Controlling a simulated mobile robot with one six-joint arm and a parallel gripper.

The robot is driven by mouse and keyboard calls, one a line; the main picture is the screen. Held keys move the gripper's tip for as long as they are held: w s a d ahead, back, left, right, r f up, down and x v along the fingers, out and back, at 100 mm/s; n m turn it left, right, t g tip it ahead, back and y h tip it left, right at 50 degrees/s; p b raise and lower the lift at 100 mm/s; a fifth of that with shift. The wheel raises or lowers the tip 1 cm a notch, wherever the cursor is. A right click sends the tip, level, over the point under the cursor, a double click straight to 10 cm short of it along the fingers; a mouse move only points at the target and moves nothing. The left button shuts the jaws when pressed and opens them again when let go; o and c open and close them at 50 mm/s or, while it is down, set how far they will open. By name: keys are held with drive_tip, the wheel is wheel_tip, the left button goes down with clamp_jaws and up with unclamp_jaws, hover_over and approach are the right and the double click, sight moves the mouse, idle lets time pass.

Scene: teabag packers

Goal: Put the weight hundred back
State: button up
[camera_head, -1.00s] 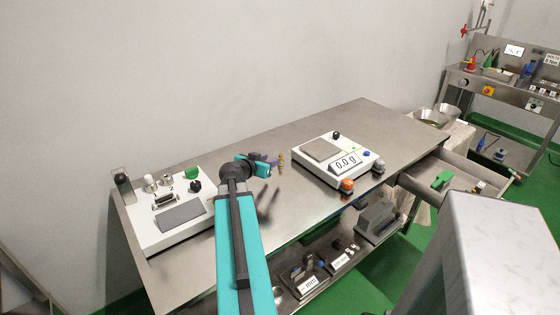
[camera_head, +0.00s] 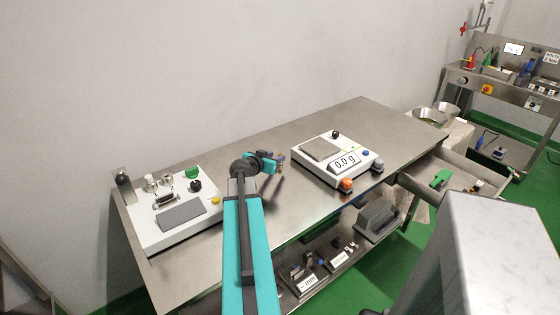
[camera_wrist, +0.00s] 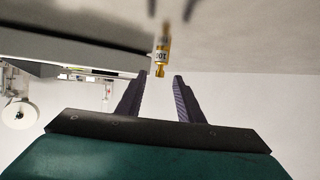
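The brass hundred weight, a small cylinder with a label and a knob, shows in the wrist view (camera_wrist: 162,45) just beyond my fingertips. That view looks upside down, and the weight seems to stand upright on the steel table (camera_head: 366,118). In the head view the weight is mostly hidden behind my gripper (camera_head: 279,161), which is low over the middle of the table. In the wrist view my gripper (camera_wrist: 160,79) is open, with its two dark fingers apart and nothing between them. The weight lines up with the gap.
A white scale (camera_head: 318,171) reading 0.0 g stands right of my gripper. A white device (camera_head: 150,233) with knobs is at the table's left. An open drawer (camera_head: 455,195) holds a green object (camera_head: 441,178). A shelf below carries small items.

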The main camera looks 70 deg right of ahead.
sight(280, 154)
drive_tip(key=shift+p+x, duration=1.05)
drive_tip(key=shift+x, duration=1.55)
drive_tip(key=shift+a+f, duration=0.1)
drive_tip(key=shift+c, duration=0.3)
clamp_jaws()
